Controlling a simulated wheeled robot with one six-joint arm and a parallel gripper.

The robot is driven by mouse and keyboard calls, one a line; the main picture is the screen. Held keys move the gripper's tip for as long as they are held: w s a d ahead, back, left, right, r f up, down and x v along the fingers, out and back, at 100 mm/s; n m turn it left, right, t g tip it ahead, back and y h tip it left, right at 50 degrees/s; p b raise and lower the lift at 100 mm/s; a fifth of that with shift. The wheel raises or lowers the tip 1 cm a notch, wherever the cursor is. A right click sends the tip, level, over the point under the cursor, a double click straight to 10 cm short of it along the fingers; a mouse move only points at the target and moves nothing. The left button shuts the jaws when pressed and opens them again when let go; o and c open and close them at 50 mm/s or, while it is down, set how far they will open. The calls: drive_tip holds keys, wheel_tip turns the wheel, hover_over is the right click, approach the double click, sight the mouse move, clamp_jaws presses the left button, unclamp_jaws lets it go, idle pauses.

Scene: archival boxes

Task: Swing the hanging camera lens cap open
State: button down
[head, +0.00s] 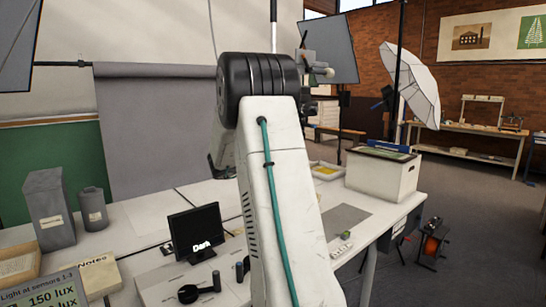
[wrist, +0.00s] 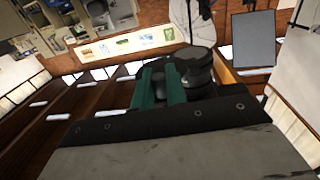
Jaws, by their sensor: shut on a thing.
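In the wrist view my gripper (wrist: 161,80) shows as two dark green fingers close together, pointing away from the camera. They are shut at a black rounded part (wrist: 196,62), which looks like the lens cap or lens of the hanging camera. It sits against the fingers and extends to their right. The exact contact is hidden, and I cannot tell cap from lens or how far the cap is swung. In the head view my raised arm covers the middle, and I cannot make out the fingertips or cap. A thin pole (head: 273,22) comes down behind my arm.
The white table carries a small monitor (head: 195,229), grey boxes (head: 48,207) at left and a white archival box (head: 382,174) at right. A white umbrella (head: 411,84) and a grey panel (head: 329,50) stand behind. Open floor lies at right.

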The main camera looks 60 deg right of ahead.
drive_tip(key=shift+w, duration=0.25)
idle(0.3)
drive_tip(key=c, duration=1.5)
unclamp_jaws()
drive_tip(key=v, duration=0.8)
